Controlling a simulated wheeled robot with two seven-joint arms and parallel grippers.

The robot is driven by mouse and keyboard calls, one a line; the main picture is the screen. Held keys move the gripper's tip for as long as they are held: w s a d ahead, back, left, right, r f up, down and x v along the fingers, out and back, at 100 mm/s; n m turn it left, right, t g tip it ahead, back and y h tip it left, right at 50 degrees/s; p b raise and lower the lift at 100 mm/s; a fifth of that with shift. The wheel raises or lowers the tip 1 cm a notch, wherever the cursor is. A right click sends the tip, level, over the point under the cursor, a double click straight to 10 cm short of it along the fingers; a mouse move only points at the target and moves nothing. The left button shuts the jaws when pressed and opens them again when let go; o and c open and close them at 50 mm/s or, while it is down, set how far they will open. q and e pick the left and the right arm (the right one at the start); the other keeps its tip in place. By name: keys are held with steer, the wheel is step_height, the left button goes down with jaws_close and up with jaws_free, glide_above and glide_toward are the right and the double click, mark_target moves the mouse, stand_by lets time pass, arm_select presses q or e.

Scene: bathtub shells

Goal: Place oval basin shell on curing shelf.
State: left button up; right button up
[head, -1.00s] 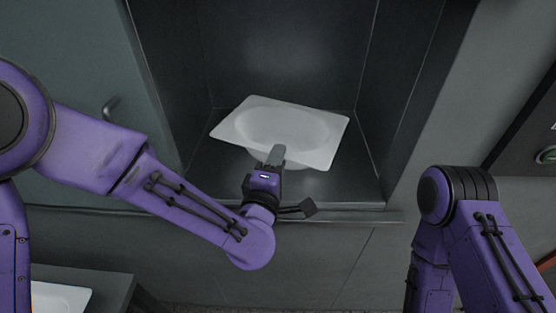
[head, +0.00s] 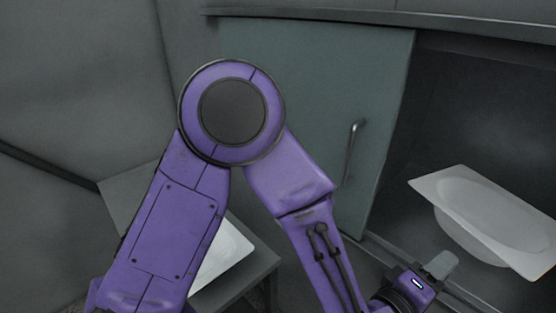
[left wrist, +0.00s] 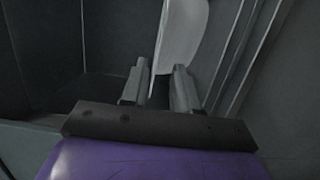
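The white oval basin shell (head: 487,215) is inside the dark recess of the curing shelf (head: 470,100) at the right of the head view. Its rim faces up and its rounded bowl hangs below; I cannot tell exactly where it touches the shelf floor. My left gripper (head: 441,265) is at the front of the recess, just below and in front of the near rim. In the left wrist view the two fingers (left wrist: 159,85) are spread apart, with the basin's pale edge (left wrist: 180,40) showing beyond and between them. My right gripper is not in view.
A green-grey door panel (head: 310,100) with a vertical handle (head: 352,150) stands left of the recess. Another white shell (head: 225,255) lies on a grey bench (head: 255,268) at lower left, partly hidden by my left arm. The shelf's dark side wall is close to the gripper.

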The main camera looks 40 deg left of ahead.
arm_select(q)
steer(key=s+a+f+m+g+y, duration=0.25)
steer(key=a+f, duration=0.25)
steer(key=f, duration=0.4)
steer(key=s+a+f+m+g+y, duration=0.1)
steer(key=s+a+f+g, duration=0.2)
steer(key=a+f, duration=0.5)
steer(key=s+a+f+m+g+y, duration=0.1)
steer(key=s+a+f+g+y, duration=0.15)
steer(key=f, duration=0.85)
steer(key=s+a+f+m+g+y, duration=0.1)
steer(key=s+a+f+m+g, duration=0.1)
steer(key=s+a, duration=0.4)
steer(key=s+a+f+m+g+y, duration=0.1)
steer(key=s+a+f+g, duration=0.3)
steer(key=s+a+f, duration=0.3)
steer(key=s, duration=0.3)
steer(key=shift+s+a+f+m, duration=0.2)
steer(key=shift+s+f+m, duration=0.1)
steer(key=shift+s+m, duration=0.1)
